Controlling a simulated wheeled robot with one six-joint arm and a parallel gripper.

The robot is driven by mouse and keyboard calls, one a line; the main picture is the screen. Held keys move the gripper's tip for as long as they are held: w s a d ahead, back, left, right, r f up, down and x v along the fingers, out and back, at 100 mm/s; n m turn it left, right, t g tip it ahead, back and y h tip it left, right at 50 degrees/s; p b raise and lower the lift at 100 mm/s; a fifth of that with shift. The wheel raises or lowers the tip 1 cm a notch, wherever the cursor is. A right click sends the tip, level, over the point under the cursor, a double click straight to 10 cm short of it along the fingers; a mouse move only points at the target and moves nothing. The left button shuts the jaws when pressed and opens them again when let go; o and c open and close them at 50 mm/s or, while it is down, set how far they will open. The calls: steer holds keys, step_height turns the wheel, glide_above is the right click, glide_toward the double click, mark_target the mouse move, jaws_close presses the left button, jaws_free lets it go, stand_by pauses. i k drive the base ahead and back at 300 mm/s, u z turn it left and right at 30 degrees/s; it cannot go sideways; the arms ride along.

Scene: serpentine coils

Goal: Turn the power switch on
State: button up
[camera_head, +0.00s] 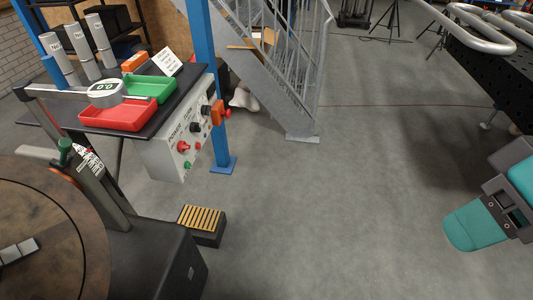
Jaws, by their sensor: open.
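A white control box (162,156) hangs under the front edge of a dark table at the left. "POWER" lettering shows on its face, close to black knobs (195,127), a red knob (183,147) and a small green button (187,165). A larger orange-red control (219,113) sticks out at the box's right end. The switch positions are too small to tell. My gripper (482,220), with teal parts, is at the right edge, partly cut off. It is open, far from the box and touching nothing.
A blue post (204,45) stands right behind the box. A yellow-striped pedal (201,219) sits on the floor below. A round-topped machine (85,240) fills the lower left. Metal stairs (280,70) stand behind. The middle floor is clear.

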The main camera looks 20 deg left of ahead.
mark_target(182, 145)
steer(key=z, duration=0.75)
steer(key=i, duration=1.05)
steer(key=u, duration=1)
steer(key=i, duration=0.65)
steer(key=u, duration=1.05)
steer(key=i, duration=0.3)
steer(key=u, duration=0.3)
